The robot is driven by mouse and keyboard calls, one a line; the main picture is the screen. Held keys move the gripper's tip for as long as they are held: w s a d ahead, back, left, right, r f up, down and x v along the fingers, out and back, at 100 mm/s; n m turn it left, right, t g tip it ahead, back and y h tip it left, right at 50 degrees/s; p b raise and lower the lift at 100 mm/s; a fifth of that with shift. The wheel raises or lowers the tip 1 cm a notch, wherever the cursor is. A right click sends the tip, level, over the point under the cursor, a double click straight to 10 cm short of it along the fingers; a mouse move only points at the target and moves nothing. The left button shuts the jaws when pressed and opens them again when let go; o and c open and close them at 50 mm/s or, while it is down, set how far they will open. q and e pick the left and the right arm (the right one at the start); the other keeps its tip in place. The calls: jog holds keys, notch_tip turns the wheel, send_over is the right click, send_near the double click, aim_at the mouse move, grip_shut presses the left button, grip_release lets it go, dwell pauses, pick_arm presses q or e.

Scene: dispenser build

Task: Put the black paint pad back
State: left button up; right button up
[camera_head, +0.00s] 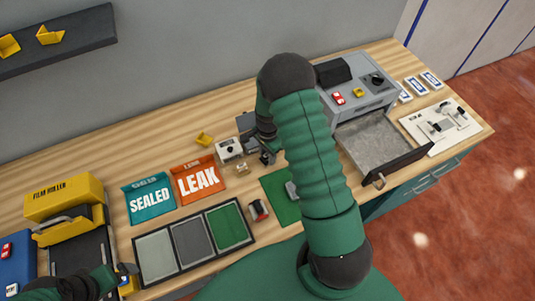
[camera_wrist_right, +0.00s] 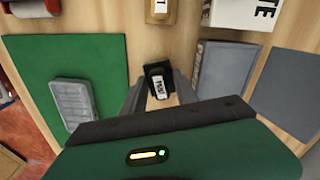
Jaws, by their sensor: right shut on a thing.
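In the right wrist view my right gripper (camera_wrist_right: 158,92) is shut on a small black block with a white label (camera_wrist_right: 157,76), which I take for the black paint pad. The label is too small to read surely. The wooden bench lies below it, just right of a green mat (camera_wrist_right: 100,55); I cannot tell whether the block touches the bench. In the head view my right arm hides most of this spot, and the right gripper (camera_head: 264,146) shows only partly. My left gripper (camera_head: 124,276) is at the lower left; its jaws are unclear.
A ribbed grey piece (camera_wrist_right: 73,102) lies on the green mat. A grey box (camera_wrist_right: 216,68) and a white lettered box (camera_wrist_right: 240,12) are close to the right gripper. An open drawer (camera_head: 380,146) stands right of my arm. A three-panel tray (camera_head: 172,228) lies left.

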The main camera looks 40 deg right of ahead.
jog(key=shift+s+a+f, duration=0.1)
jog(key=shift+f, duration=0.15)
jog(key=o, duration=1.9)
